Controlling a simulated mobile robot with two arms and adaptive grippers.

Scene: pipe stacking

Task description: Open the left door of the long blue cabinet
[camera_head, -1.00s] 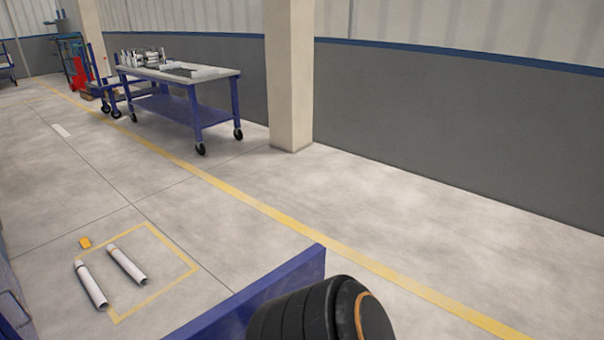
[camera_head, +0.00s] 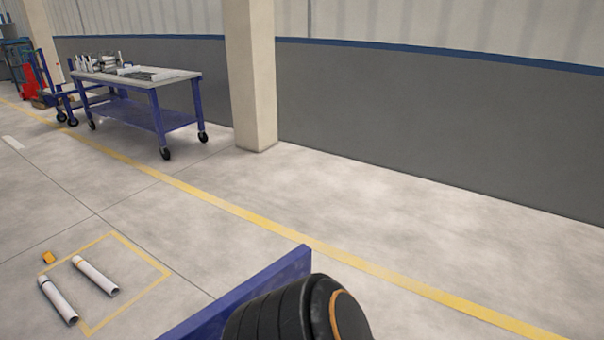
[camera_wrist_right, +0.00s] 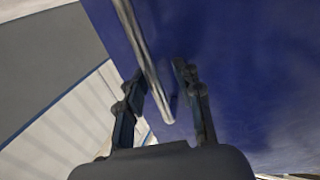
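A blue panel (camera_head: 255,293) rises from the bottom edge of the head view, beside a black part of my arm. I cannot tell whether it is the cabinet's left door. In the right wrist view a large blue surface (camera_wrist_right: 245,60) fills the right side, with a grey metal bar handle (camera_wrist_right: 143,50) in front of it. My right gripper (camera_wrist_right: 160,72) is open, its two fingers on either side of the bar with a gap to the right finger. Whether the left finger touches the bar is unclear. My left gripper is not in view.
A blue wheeled workbench (camera_head: 140,75) stands at the back left, beside a pillar (camera_head: 252,80). Two white pipes (camera_head: 95,275) lie at a yellow floor square near a small orange object (camera_head: 48,257). The floor along the grey wall (camera_head: 430,130) is clear.

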